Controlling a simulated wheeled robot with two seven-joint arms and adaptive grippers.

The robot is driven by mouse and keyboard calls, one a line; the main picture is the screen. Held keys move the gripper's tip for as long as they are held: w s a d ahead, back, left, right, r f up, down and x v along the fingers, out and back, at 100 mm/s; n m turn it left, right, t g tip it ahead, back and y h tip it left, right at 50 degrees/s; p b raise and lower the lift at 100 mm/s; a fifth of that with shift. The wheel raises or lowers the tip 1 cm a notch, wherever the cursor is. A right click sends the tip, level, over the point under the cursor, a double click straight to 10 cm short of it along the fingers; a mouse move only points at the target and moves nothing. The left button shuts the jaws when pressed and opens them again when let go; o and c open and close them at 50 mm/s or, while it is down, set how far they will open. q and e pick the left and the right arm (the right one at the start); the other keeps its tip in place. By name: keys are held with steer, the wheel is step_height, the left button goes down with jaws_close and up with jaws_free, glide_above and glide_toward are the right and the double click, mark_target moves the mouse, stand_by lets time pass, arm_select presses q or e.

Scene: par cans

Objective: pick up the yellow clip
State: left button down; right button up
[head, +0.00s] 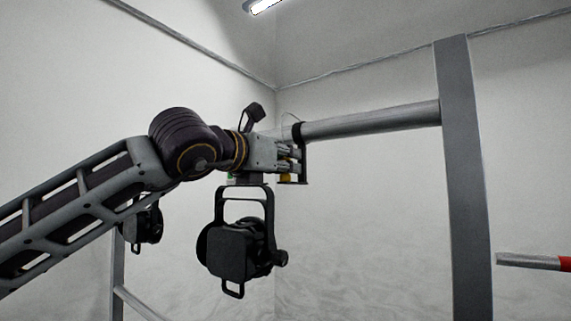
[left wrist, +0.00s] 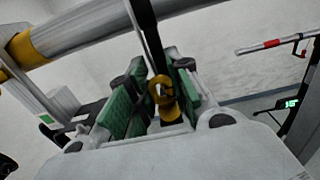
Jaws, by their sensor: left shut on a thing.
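A yellow clip (left wrist: 165,88) sits between the green pads of my left gripper (left wrist: 150,108) in the left wrist view, at the lower end of a black strap. The gripper is shut on it. In the head view my left gripper (head: 291,162) is at the left end of a grey horizontal bar, and only a small yellow piece of the clip (head: 286,178) shows beside a black bracket (head: 303,155). The fingers and bracket hide the rest. My right gripper is in neither view.
A black par can (head: 235,254) hangs just below my left gripper, and another (head: 149,223) is behind my left arm. The grey bar (head: 375,122) meets a grey upright post (head: 463,200) on the right. A red-banded bar (head: 530,261) is at far right.

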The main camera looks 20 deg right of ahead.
arm_select(q)
steer(key=shift+r, duration=0.85)
step_height(320, 180, up, 8)
steer(key=shift+r, duration=0.15)
step_height(320, 180, up, 8)
steer(key=p, duration=0.1)
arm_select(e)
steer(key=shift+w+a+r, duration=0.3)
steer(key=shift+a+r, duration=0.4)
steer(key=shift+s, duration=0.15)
arm_select(q)
steer(key=shift+f, duration=0.3)
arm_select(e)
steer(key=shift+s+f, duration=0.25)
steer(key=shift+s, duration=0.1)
